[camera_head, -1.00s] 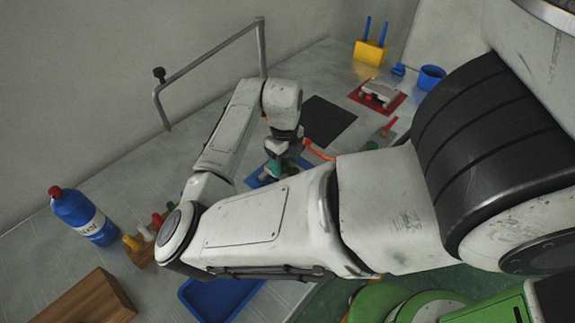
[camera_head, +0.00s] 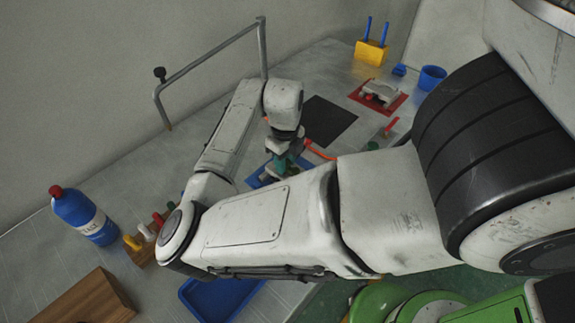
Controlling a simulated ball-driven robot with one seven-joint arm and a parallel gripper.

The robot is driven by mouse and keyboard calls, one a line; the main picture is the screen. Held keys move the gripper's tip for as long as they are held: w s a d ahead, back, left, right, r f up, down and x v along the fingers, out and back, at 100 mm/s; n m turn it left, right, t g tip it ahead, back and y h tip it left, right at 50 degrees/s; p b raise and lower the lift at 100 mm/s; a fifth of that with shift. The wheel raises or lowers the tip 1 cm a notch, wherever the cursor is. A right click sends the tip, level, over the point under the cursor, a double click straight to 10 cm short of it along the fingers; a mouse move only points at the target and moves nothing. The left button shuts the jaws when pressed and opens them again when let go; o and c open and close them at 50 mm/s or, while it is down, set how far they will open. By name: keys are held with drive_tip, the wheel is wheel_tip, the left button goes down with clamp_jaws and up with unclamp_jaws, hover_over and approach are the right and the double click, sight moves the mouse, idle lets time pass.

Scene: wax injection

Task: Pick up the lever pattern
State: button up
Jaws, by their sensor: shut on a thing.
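My gripper (camera_head: 282,169) points down over a blue tray (camera_head: 254,182) in the middle of the bench, and my forearm covers much of it. Its jaws are shut on a small teal-green piece, which I take to be the lever pattern (camera_head: 289,161). Only a little of the piece shows, so its full shape and whether it touches the tray cannot be told.
A black mat (camera_head: 328,121) and an orange hose (camera_head: 320,151) lie beside the gripper. A red mat (camera_head: 400,102) bears a metal mould (camera_head: 380,91). A blue bottle (camera_head: 83,216), wooden block (camera_head: 88,301) and another blue tray (camera_head: 222,300) are nearer. A rail (camera_head: 208,54) stands behind.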

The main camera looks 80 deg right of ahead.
drive_tip(key=shift+r, duration=0.1)
drive_tip(key=shift+r+b, duration=0.4)
drive_tip(key=shift+r, duration=0.2)
drive_tip(key=s+a+r+b, duration=0.1)
drive_tip(key=s+a+r, duration=0.3)
drive_tip(key=s+r, duration=0.7)
drive_tip(key=shift+s+a+r+b, duration=0.15)
drive_tip(key=shift+s+r+b, duration=0.15)
drive_tip(key=shift+s, duration=0.9)
